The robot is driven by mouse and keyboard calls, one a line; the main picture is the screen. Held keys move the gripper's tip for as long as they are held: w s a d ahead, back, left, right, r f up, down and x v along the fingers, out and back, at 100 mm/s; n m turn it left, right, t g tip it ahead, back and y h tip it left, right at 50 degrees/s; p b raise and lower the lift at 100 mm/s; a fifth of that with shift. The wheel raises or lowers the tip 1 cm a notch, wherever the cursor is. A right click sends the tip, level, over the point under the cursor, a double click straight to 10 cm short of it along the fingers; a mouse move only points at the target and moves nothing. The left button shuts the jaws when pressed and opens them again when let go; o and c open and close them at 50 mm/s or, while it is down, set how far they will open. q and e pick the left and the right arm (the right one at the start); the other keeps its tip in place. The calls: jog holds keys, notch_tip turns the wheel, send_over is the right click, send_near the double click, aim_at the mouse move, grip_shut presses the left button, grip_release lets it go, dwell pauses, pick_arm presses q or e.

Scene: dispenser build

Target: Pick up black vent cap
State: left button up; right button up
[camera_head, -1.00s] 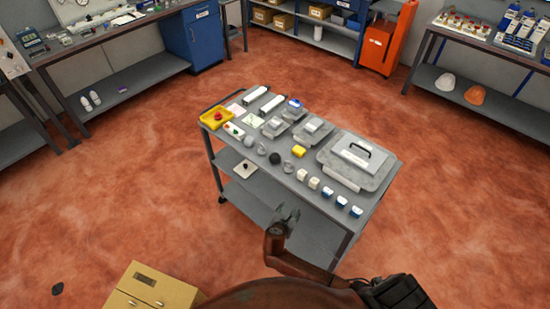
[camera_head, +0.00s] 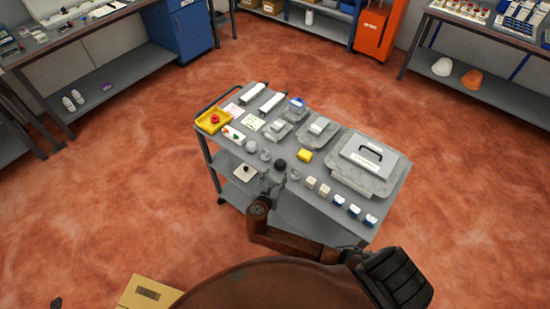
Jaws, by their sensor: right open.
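The black vent cap (camera_head: 280,164) is a small dark round piece on the grey cart top (camera_head: 325,199), near its front edge. My right gripper (camera_head: 272,178) is open at the cart's front edge, with its fingertips just in front of the cap and slightly to its left. From this angle I cannot tell whether the fingers touch the cap or reach around it. My left gripper is not in view.
Small beige and blue-white blocks (camera_head: 339,200) line the front right edge. A yellow tray (camera_head: 213,121) and a grey lidded case (camera_head: 369,153) stand farther off. A cardboard box (camera_head: 147,292) is on the floor.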

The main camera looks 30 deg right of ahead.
aim_at(279, 169)
jog(key=x, duration=0.4)
jog(key=shift+w+d, duration=0.2)
jog(key=shift+d, duration=0.05)
jog(key=shift+x, duration=1.15)
jog(key=shift+w+d+f, duration=0.2)
jog(key=c, duration=0.7)
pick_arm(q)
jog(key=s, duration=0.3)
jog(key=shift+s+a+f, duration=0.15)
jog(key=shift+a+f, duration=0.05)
pick_arm(e)
jog(key=shift+r, duration=0.1)
